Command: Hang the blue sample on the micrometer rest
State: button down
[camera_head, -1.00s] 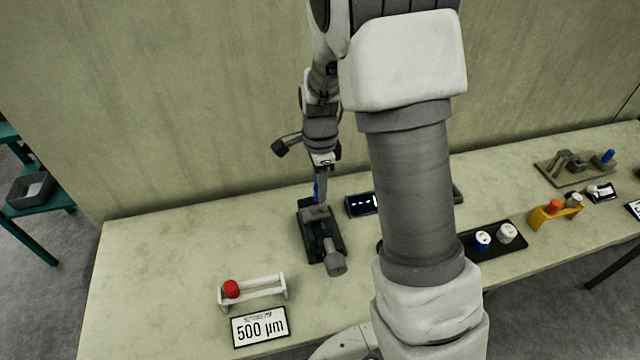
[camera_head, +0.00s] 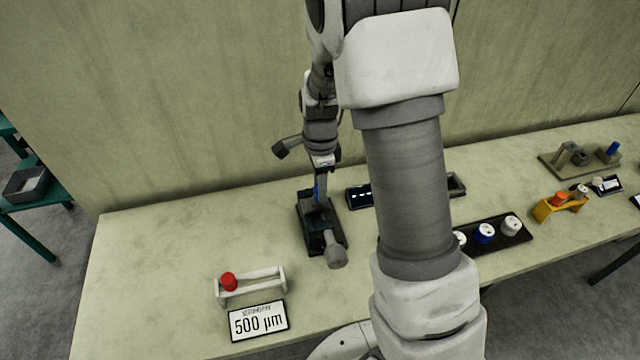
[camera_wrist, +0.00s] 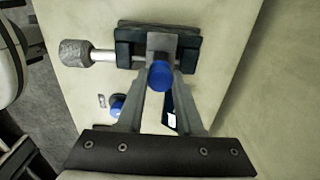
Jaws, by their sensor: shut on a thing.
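The blue sample (camera_wrist: 160,76) is a round blue piece between the two fingertips of my gripper (camera_wrist: 160,68), which is shut on it. In the head view a sliver of blue (camera_head: 316,192) shows below my gripper (camera_head: 319,182). The micrometer rest (camera_head: 308,207) is a dark stand carrying a grey micrometer with a round knob (camera_head: 336,258). In the wrist view the blue sample overlaps the near edge of the grey part of the micrometer (camera_wrist: 162,42). I cannot tell whether they touch. The stand's dark block also shows there (camera_wrist: 125,45).
A white rack (camera_head: 262,287) with a red spool (camera_head: 229,281) and a 500 µm sign (camera_head: 258,321) stand front left. A dark display (camera_head: 359,197) lies right of the stand. A black tray (camera_head: 515,239) holds spools, one blue (camera_head: 485,233). My arm hides the middle.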

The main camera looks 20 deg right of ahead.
jog(key=shift+f+b, duration=0.45)
jog(key=shift+f, duration=0.35)
jog(key=shift+c, duration=2.4)
grip_release()
notch_tip(320, 180, up, 18)
jog(key=p, duration=0.1)
jog(key=shift+f, duration=0.2)
jog(key=s+r+n+t, duration=0.2)
jog(key=s+r+n, duration=0.1)
jog(key=s+n, duration=0.6)
jog(key=s+r+n+t, duration=0.3)
jog(key=s+r+n, duration=0.1)
jog(key=s+n, duration=0.5)
jog(key=shift+s+r+t, duration=0.25)
jog(key=shift+s+t, duration=0.05)
jog(key=shift+s, duration=0.95)
